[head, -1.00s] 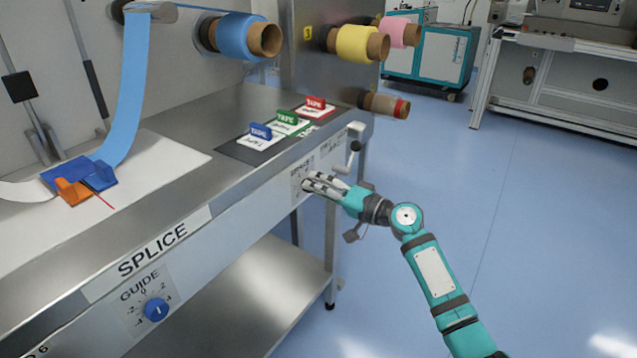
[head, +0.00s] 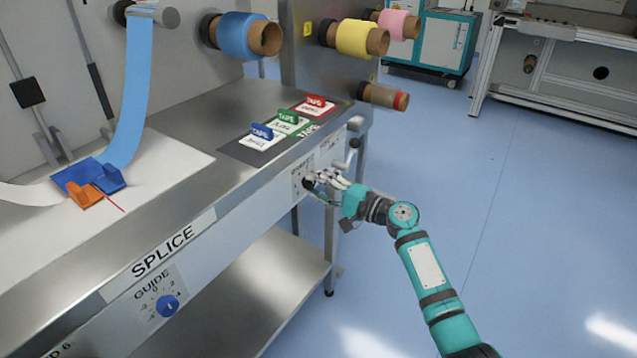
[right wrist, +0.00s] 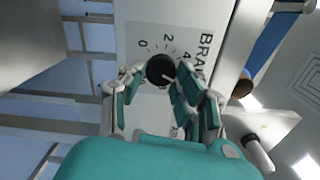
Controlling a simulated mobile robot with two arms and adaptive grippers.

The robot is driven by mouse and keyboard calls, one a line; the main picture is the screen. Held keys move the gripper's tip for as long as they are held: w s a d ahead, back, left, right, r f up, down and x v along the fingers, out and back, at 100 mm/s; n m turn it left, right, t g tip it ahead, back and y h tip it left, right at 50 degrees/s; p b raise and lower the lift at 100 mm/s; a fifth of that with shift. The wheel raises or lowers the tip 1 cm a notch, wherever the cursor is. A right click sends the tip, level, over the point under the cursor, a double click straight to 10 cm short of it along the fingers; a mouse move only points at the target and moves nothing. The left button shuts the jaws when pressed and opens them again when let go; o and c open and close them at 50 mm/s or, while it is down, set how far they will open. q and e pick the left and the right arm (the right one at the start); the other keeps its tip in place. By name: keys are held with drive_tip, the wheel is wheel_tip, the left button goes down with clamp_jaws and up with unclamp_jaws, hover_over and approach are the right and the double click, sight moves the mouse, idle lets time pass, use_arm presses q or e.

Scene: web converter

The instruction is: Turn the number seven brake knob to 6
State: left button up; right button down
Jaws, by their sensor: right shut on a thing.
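A black brake knob (right wrist: 160,69) sits on a white panel in the right wrist view. The printed 0, 2 and the edge of a 4 show beside it, with part of the word "BRAKE" (right wrist: 203,58). A pale mark on the knob points to the lower right of that picture, where a finger hides the dial. My right gripper (right wrist: 158,80) has its fingers on both sides of the knob and is shut on it. In the head view the right gripper (head: 314,184) is at the knob (head: 307,183) on the table's front panel. My left gripper is not in view.
A blue guide knob (head: 168,306) is nearer on the same panel. A crank handle (head: 351,155) stands out just beyond my right gripper. Tape cards (head: 287,124) lie on the steel table, with rolls on spindles above. The floor to the right is clear.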

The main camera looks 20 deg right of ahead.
idle(0.5)
drive_tip(key=c, duration=0.9)
unclamp_jaws()
drive_tip(key=shift+c, duration=0.2)
drive_tip(key=shift+s+d, duration=0.1)
drive_tip(key=v, duration=1.1)
drive_tip(key=shift+s+d, duration=0.3)
